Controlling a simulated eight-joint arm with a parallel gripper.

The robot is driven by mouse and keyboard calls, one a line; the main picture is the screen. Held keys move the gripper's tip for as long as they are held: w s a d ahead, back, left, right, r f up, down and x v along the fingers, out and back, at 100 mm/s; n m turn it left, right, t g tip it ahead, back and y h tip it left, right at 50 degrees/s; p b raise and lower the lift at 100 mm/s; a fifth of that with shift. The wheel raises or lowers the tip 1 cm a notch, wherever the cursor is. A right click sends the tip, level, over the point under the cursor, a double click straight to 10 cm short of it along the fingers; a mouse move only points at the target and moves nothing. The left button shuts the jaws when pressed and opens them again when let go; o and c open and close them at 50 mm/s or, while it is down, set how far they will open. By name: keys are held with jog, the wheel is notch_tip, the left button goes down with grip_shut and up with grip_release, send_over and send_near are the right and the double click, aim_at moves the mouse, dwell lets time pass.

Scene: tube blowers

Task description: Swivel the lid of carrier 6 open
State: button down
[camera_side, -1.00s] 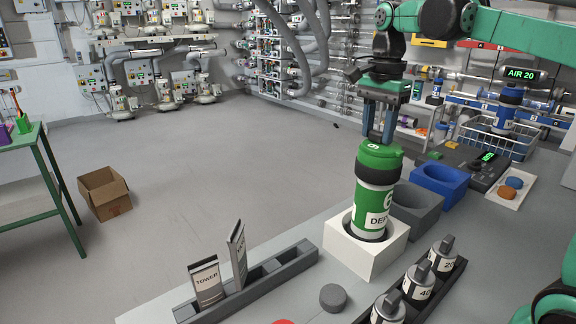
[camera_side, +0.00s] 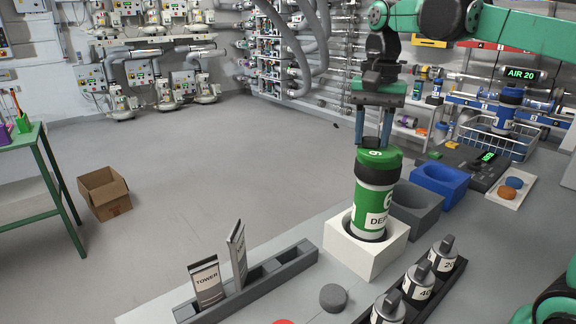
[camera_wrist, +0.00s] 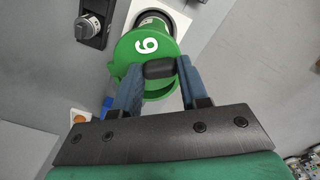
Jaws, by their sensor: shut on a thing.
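Carrier 6 (camera_side: 371,205) is a green and white cylinder with dark bands. It stands upright, slightly tilted in the picture, in a white square holder (camera_side: 362,262). Its green lid (camera_side: 378,160) sits on top and shows a white 6; it also shows in the wrist view (camera_wrist: 146,47). My gripper (camera_side: 374,146) points down at the lid from above. In the wrist view its blue fingers are shut on a dark tab (camera_wrist: 160,69) at the lid's edge.
A grey holder (camera_side: 417,212) and a blue holder (camera_side: 440,186) stand right of the carrier. A dark rack with several labelled canisters (camera_side: 418,283) lies in front. A grey tray with upright cards (camera_side: 262,284) and a grey puck (camera_side: 333,297) are to the left.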

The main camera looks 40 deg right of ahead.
jog(key=n, duration=0.2)
jog(key=s+a+n, duration=0.1)
jog(key=n, duration=0.1)
jog(key=shift+s+a+n, duration=0.15)
jog(key=shift+s+n, duration=0.05)
jog(key=shift+n, duration=0.1)
jog(key=shift+s+d+n, duration=0.1)
jog(key=shift+s+n, duration=0.85)
jog(key=shift+n, duration=1.45)
jog(key=shift+s+d+n, duration=0.1)
jog(key=shift+s+n, duration=0.8)
jog(key=shift+n, duration=1.5)
jog(key=shift+s+n, duration=0.95)
jog(key=shift+n, duration=1.45)
jog(key=shift+c, duration=2.2)
grip_release()
jog(key=shift+r, duration=0.1)
